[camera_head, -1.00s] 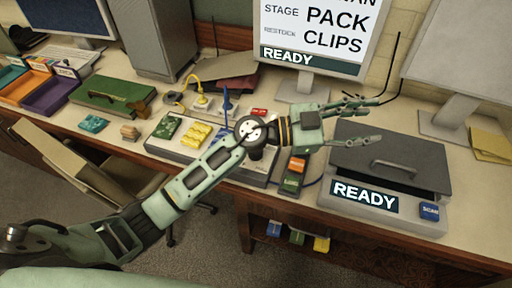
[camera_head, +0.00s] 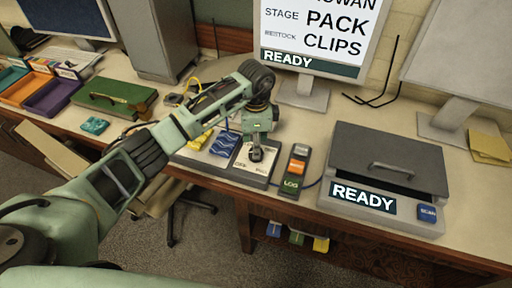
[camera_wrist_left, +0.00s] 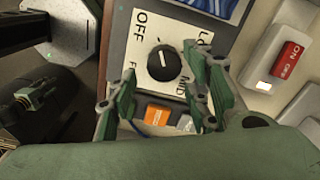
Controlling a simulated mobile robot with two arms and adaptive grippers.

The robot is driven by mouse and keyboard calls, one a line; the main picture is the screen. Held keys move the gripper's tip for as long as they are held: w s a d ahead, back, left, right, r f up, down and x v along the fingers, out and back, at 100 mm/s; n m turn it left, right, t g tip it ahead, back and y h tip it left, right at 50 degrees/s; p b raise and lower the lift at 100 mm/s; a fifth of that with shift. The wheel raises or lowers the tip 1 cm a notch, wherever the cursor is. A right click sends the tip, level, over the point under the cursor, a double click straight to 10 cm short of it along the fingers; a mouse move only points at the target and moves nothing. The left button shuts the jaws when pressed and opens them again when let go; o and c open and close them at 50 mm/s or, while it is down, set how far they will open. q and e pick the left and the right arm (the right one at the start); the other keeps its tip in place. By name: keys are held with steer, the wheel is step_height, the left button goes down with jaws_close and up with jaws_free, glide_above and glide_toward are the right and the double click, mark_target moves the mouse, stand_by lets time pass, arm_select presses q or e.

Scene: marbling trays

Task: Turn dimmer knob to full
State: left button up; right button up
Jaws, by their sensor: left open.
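The black round dimmer knob (camera_wrist_left: 165,62) sits on a white plate (camera_wrist_left: 143,48) marked OFF, LO, MID and F, the last partly covered. My right gripper is not in view.
A red ON/OFF rocker switch (camera_wrist_left: 288,58) lies right of the plate in the wrist view. In the head view, an orange-and-green button strip (camera_head: 295,170) stands close right of the gripper. A grey lidded box (camera_head: 385,165) is farther right.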

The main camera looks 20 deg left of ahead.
arm_select(q)
steer(key=shift+f+p, duration=0.3)
steer(key=shift+f, duration=1.4)
steer(key=shift+c, duration=0.3)
steer(key=c, duration=1)
